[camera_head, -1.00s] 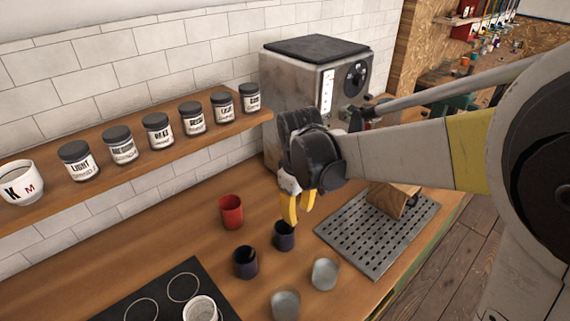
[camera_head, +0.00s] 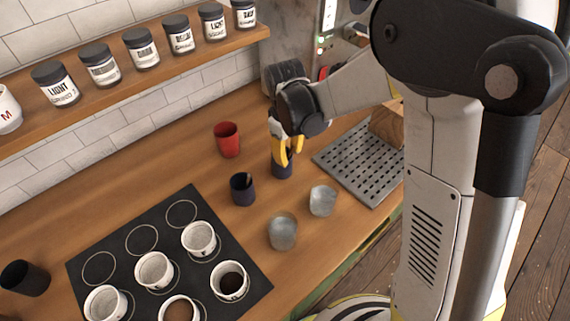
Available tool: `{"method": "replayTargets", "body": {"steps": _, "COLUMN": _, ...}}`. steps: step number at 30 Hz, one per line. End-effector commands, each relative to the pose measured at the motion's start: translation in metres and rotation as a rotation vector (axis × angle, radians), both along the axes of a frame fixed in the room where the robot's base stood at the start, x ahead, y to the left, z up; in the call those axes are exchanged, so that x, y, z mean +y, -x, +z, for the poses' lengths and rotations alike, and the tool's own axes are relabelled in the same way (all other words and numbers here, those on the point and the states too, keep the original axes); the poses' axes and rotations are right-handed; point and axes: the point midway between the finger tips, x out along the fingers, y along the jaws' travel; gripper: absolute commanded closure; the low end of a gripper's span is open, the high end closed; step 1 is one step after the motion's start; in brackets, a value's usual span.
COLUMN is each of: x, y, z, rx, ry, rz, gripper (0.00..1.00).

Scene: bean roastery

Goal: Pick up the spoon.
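My gripper (camera_head: 288,152) has two yellow fingers pointing down at the mouth of a dark blue cup (camera_head: 282,170). The fingers show a gap between them, so it looks open, and they hide part of that cup's rim. No spoon can be made out clearly. A second dark blue cup (camera_head: 242,192), left of the gripper, has a thin dark thing in its mouth, too small to identify. Whether anything stands in the cup under my fingers is hidden.
A red cup (camera_head: 227,140) stands behind left, and two grey cups (camera_head: 282,232) (camera_head: 322,201) stand in front. A black mat (camera_head: 90,240) holds several white cups. A perforated drip tray (camera_head: 350,165) lies right. A jar shelf (camera_head: 110,105) runs along the wall.

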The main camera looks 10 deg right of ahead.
Motion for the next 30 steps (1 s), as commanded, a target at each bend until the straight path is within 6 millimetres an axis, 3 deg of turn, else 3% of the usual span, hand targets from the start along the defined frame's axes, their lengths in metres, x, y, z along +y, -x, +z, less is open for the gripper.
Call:
{"method": "replayTargets", "body": {"steps": 8, "x": 0.0, "y": 0.0, "z": -0.006, "rx": 0.0, "ry": 0.0, "rz": 0.0, "gripper": 0.67}}
{"method": "replayTargets", "body": {"steps": 11, "x": 0.0, "y": 0.0, "z": -0.006, "rx": 0.0, "ry": 0.0, "rz": 0.0, "gripper": 0.98}}
{"method": "replayTargets", "body": {"steps": 12, "x": 0.0, "y": 0.0, "z": -0.006, "rx": 0.0, "ry": 0.0, "rz": 0.0, "gripper": 1.0}}
{"method": "replayTargets", "body": {"steps": 25, "x": 0.0, "y": 0.0, "z": -0.004, "rx": 0.0, "ry": 0.0, "rz": 0.0, "gripper": 1.0}}
{"method": "replayTargets", "body": {"steps": 30, "x": 0.0, "y": 0.0, "z": 0.018, "rx": 0.0, "ry": 0.0, "rz": 0.0, "gripper": 1.0}}
